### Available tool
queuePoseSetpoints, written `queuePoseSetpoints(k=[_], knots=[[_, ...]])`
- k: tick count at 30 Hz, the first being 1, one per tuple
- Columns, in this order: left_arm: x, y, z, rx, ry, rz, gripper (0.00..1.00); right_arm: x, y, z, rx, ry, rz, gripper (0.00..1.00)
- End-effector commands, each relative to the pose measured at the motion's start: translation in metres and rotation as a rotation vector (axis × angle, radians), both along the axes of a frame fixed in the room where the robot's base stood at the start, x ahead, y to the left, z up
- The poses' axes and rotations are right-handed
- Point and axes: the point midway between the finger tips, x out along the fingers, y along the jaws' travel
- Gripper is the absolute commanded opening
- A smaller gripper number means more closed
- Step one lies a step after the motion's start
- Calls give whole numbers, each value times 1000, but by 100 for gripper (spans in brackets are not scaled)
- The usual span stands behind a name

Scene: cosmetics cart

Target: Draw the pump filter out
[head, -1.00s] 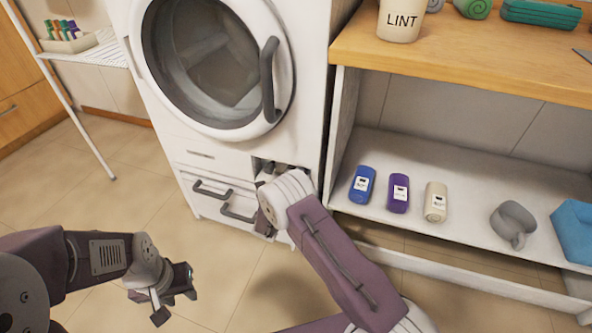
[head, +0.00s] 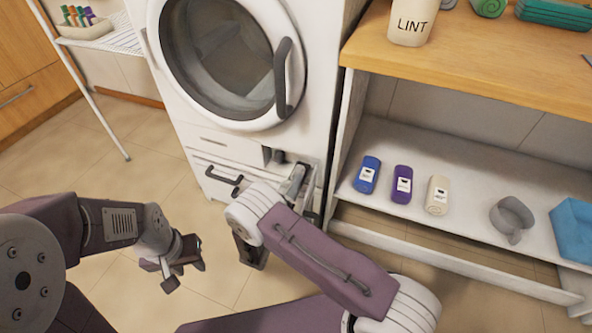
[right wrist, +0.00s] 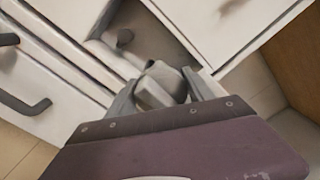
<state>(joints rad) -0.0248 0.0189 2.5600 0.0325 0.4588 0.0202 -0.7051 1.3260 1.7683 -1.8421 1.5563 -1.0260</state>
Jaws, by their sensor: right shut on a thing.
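The pump filter (right wrist: 158,88) is a grey, blocky piece in the right wrist view. My right gripper (right wrist: 160,92) is shut on it, one finger on each side. They are in front of a dark recess (right wrist: 140,30) low on the white washing machine (head: 228,140); I cannot tell whether the filter's inner end is clear of it. In the head view my right wrist hides most of the grip. My left gripper (head: 182,273) is open and empty above the floor, left of the machine's front.
The tiled floor in front is free.

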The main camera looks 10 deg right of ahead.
Motion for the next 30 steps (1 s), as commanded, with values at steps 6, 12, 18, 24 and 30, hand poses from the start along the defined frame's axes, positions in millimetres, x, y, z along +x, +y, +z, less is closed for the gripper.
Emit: queuePoseSetpoints(k=[6,12,18,24,30], knots=[[0,0,0,0,0,0,36,-3,2,-1,-1,0,1,0],[0,0,0,0,0,0,36,-3,2,-1,-2,-1,0,75],[0,0,0,0,0,0,36,-3,2,0,-2,-1,0,75],[0,0,8,0,0,0,36,-11,9,3,-2,1,4,75],[0,0,28,0,0,0,36,-49,34,4,-3,0,6,75]])
